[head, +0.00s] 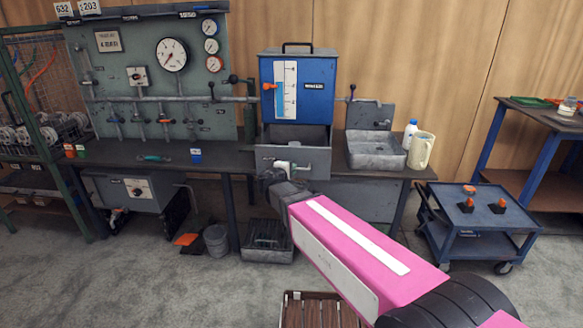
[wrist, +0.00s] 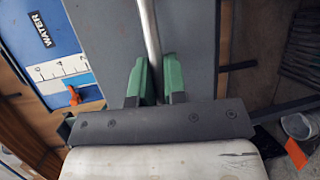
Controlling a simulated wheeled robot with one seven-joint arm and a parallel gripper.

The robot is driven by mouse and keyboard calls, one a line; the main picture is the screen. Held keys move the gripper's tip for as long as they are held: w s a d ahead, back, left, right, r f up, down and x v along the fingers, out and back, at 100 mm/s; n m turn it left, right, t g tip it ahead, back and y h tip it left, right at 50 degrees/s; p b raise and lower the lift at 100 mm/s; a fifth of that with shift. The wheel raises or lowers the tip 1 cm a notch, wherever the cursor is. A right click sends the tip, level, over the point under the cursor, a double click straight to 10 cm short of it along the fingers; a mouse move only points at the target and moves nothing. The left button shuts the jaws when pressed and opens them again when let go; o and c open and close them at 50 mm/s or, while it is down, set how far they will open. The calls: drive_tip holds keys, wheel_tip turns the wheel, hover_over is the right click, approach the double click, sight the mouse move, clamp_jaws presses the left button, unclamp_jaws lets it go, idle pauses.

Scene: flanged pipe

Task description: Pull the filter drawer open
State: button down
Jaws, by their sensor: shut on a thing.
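The filter drawer (head: 318,159) has a grey front. It sits below the blue water unit (head: 318,72) and stands out from it, with part of its dark inside showing over the front's top edge. Its handle is a metal bar (wrist: 149,35), upright in the wrist view. My gripper (wrist: 158,75) is shut on this bar, a green finger on each side. In the head view my gripper (head: 284,168) is at the drawer front, and my wrist and arm hide part of the area below. The drawer's full depth is hidden.
A bench (head: 120,153) with a gauge panel (head: 170,90) is at left. A stone sink (head: 376,150), a white bottle and a jug (head: 421,150) stand at right. A blue cart (head: 478,215) is on the floor at right. A crate (head: 267,240) and a bucket (head: 216,240) are below.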

drive_tip(key=c, duration=1.2)
unclamp_jaws()
drive_tip(key=v, duration=1)
drive_tip(key=shift+s+a, duration=0.2)
drive_tip(key=shift+s, duration=0.15)
drive_tip(key=shift+r, duration=0.15)
drive_tip(key=s+d+f+m+g+y, duration=0.3)
drive_tip(key=d+f+m+g, duration=0.4)
drive_tip(key=d, duration=0.7)
drive_tip(key=s+d+f+m+g+y, duration=0.3)
drive_tip(key=s+d+f+m+g, duration=0.3)
drive_tip(key=d+f, duration=0.5)
drive_tip(key=d+m+g, duration=0.1)
drive_tip(key=d, duration=0.2)
drive_tip(key=shift+s+d+f+g+y, duration=0.2)
drive_tip(key=shift+s+d+g+y, duration=0.1)
drive_tip(key=shift+d+y, duration=0.1)
